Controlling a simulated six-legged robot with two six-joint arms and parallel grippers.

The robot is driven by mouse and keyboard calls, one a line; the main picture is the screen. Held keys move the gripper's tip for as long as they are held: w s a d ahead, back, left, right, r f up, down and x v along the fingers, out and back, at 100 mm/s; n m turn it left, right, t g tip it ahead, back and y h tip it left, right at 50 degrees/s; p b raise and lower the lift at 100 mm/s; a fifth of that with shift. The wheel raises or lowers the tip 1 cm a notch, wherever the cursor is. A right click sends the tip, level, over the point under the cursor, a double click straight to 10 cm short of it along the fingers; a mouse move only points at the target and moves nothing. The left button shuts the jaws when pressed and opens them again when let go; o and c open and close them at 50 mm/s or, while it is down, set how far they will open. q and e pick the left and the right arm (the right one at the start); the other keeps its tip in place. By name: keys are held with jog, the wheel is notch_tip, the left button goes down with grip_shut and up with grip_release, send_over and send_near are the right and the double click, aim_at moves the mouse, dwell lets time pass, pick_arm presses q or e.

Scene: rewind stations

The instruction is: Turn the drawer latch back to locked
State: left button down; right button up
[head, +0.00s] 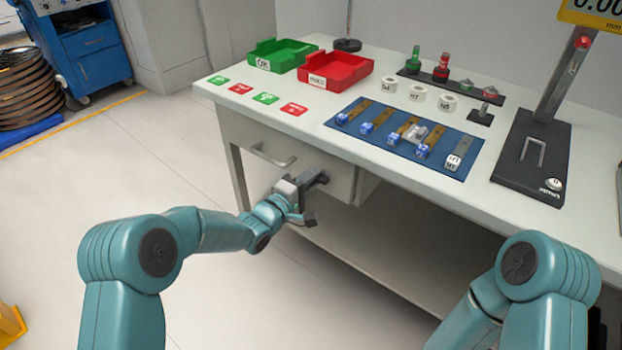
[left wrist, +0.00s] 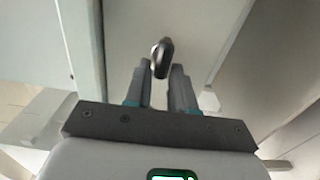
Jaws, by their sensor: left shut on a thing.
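The drawer (head: 318,172) is a pale grey front with a bar handle (head: 273,157), under the left part of the white workbench, and it looks closed. My left gripper (head: 307,196) is at the right part of the drawer front. In the left wrist view, the drawer latch (left wrist: 161,58) is a small dark knob with a shiny edge, standing out between the fingertips of my left gripper (left wrist: 160,78). That gripper is shut on the latch. In the head view the gripper hides the latch. The right arm shows at lower right, but its gripper is out of view.
The workbench (head: 400,185) carries a green bin (head: 283,55), a red bin (head: 335,71), a blue mat (head: 463,170) with several small parts, and a dark gauge stand (head: 530,160). A blue cabinet (head: 85,45) stands far left.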

pick_arm(q)
jog(key=c, duration=1.1)
grip_release()
jog(key=p+v, duration=0.2)
jog(key=v, duration=1.4)
jog(key=shift+s, duration=0.15)
